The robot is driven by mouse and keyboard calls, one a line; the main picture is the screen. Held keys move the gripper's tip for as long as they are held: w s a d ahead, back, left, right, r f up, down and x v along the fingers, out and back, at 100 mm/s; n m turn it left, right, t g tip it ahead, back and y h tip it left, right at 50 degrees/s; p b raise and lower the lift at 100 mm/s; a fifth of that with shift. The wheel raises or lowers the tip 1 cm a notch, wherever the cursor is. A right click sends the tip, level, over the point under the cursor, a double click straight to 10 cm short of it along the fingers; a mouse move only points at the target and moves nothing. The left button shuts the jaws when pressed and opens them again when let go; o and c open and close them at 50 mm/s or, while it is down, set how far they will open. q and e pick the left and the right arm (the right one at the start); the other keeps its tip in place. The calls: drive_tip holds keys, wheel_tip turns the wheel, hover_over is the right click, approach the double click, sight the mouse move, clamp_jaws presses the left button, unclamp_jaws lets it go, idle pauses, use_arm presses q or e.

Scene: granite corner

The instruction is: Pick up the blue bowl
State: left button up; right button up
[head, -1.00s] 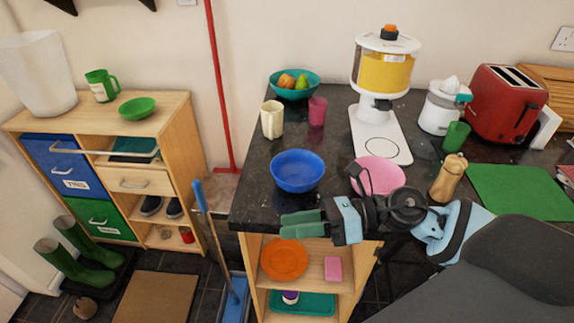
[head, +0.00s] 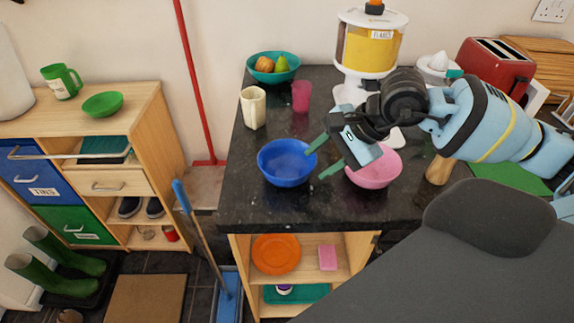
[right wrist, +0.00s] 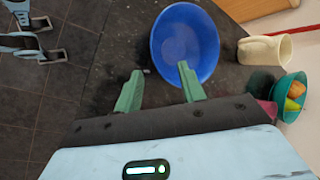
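The blue bowl (head: 286,164) stands upright and empty near the left side of the dark counter. My right gripper (head: 315,163) is just right of it in the head view, its green fingers spread and pointing towards it. In the right wrist view, the bowl (right wrist: 185,45) lies ahead of the gripper (right wrist: 161,72). One fingertip overlaps the near rim; the other is outside the bowl. I cannot tell whether the finger touches it. Nothing is held. My left gripper does not show in the head view.
A pink bowl (head: 374,168) stands right of the blue bowl, partly behind my gripper. A cream jug (head: 253,108), a pink cup (head: 300,96) and a teal fruit bowl (head: 273,70) stand behind. The front left of the counter (head: 250,205) is clear.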

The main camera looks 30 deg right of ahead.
sight(309, 173)
drive_tip(key=shift+s+p+x, duration=0.15)
drive_tip(key=shift+p+x, duration=0.1)
drive_tip(key=shift+x, duration=1.2)
drive_tip(key=shift+s+p+x, duration=0.15)
drive_tip(key=shift+p+x, duration=0.05)
drive_tip(key=shift+x, duration=1.25)
drive_tip(key=shift+a+f, duration=0.1)
clamp_jaws()
